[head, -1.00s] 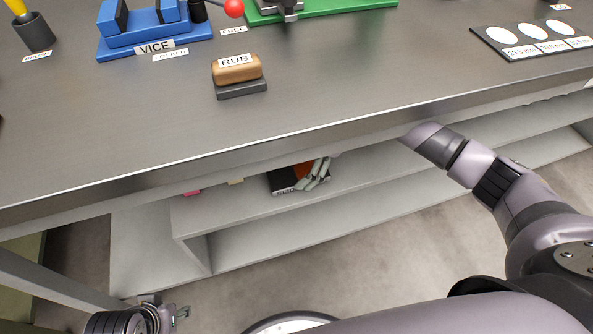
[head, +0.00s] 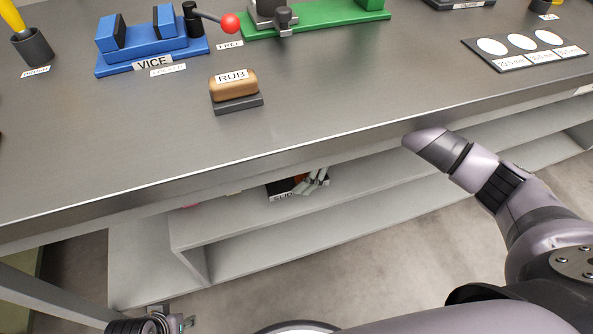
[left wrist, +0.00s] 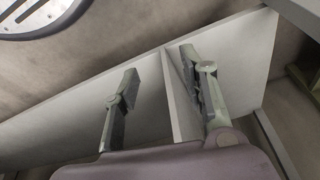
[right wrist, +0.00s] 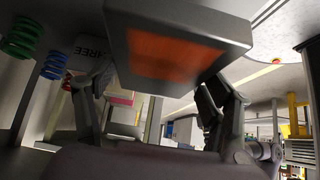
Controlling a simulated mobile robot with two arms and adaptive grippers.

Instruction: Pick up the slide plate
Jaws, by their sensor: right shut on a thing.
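The slide plate (head: 284,191) is a dark slab with an orange face and a white label, partly legible, on its front edge. In the head view it shows below the tabletop edge, in front of or over the grey shelf. My right gripper (head: 314,182) is shut on its right part. In the right wrist view the plate (right wrist: 185,48) fills the upper middle, between and beyond the fingers (right wrist: 155,88). The table hides its back part. My left gripper (head: 178,324) is at the bottom left; its fingers are apart and empty in the left wrist view (left wrist: 160,65).
The tabletop (head: 330,105) overhangs the grey shelf (head: 215,226). On top are a blue vice (head: 150,45), a RUB block (head: 233,87), a green fixture (head: 330,14) and a gauge card (head: 525,50). Green and blue springs (right wrist: 22,38) hang near my right gripper.

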